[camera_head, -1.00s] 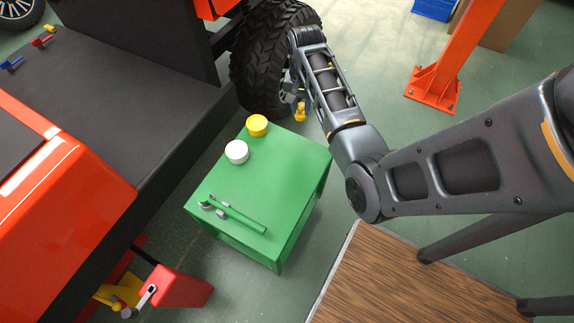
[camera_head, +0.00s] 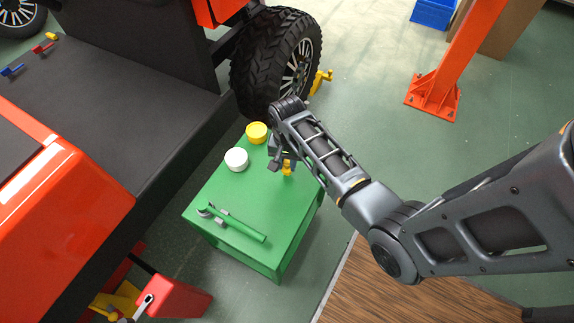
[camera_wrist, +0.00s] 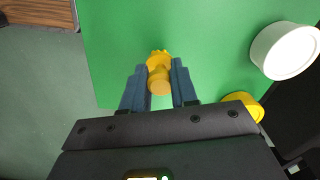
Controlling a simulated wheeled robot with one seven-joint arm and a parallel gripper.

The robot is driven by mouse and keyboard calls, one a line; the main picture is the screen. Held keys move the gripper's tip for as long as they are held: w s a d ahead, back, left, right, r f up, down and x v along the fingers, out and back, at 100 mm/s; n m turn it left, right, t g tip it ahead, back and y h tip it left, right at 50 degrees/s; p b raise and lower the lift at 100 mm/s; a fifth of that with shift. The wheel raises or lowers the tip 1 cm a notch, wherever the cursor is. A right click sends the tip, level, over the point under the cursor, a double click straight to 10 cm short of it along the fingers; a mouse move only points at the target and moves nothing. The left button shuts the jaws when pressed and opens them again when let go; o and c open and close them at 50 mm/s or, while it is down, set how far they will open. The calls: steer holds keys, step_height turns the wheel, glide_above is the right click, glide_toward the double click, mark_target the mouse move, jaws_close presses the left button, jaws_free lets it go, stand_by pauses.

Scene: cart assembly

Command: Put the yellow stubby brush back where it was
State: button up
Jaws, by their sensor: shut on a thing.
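The yellow stubby brush (camera_wrist: 159,75) is between the two fingers of my gripper (camera_wrist: 159,82), which is shut on it. In the head view the brush (camera_head: 287,168) shows below my gripper (camera_head: 280,160), over the right part of the green box top (camera_head: 240,205). I cannot tell whether the brush touches the green surface. The wrist view shows the green top (camera_wrist: 200,30) behind the brush.
A yellow round tub (camera_head: 257,132) and a white round tub (camera_head: 236,159) stand on the green box, left of my gripper. A wrench-like tool (camera_head: 232,223) lies near its front. A black wheel (camera_head: 265,65) stands behind the box. The box top's middle is clear.

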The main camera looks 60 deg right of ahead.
steer(key=shift+f, duration=0.9)
steer(key=o, duration=0.9)
steer(key=shift+f, duration=0.1)
